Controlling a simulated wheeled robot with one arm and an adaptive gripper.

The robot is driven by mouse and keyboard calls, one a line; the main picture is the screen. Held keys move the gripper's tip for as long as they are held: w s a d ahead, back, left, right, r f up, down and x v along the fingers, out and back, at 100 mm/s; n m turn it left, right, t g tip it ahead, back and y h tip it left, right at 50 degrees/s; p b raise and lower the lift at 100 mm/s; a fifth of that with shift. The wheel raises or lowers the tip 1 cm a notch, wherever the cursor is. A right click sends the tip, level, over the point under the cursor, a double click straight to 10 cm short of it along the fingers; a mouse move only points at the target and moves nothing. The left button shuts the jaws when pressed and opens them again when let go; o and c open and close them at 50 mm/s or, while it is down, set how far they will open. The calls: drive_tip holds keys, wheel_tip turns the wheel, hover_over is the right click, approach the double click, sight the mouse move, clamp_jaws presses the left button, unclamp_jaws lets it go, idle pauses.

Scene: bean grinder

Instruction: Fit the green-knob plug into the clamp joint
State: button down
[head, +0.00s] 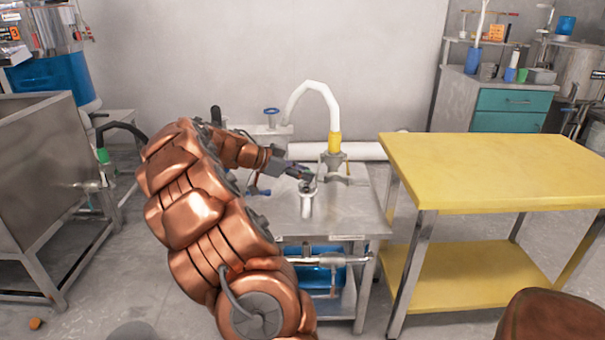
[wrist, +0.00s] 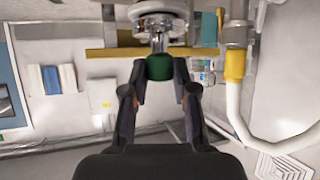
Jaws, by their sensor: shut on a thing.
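My gripper (wrist: 160,75) is shut on the green knob (wrist: 160,68) of the plug in the wrist view. A shiny metal part (wrist: 158,42) extends beyond the knob toward a pale round fitting (wrist: 157,10), which looks like the clamp joint and is cut off by the top edge. I cannot tell whether the plug is seated or only lined up with it. In the head view my gripper (head: 303,176) is just above a short upright metal pipe (head: 307,205) on the steel table. The knob is too small to make out clearly there.
A white curved hose (head: 313,88) with a yellow collar (head: 334,142) rises behind my gripper. The steel table (head: 352,215) stands beside a bare yellow table (head: 490,170) on the right. A blue valve handle (head: 271,112) is at the back, and a steel tank (head: 40,180) is on the left.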

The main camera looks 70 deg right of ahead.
drive_tip(key=shift+f, duration=0.15)
drive_tip(key=c, duration=0.8)
unclamp_jaws()
drive_tip(key=v, duration=1.2)
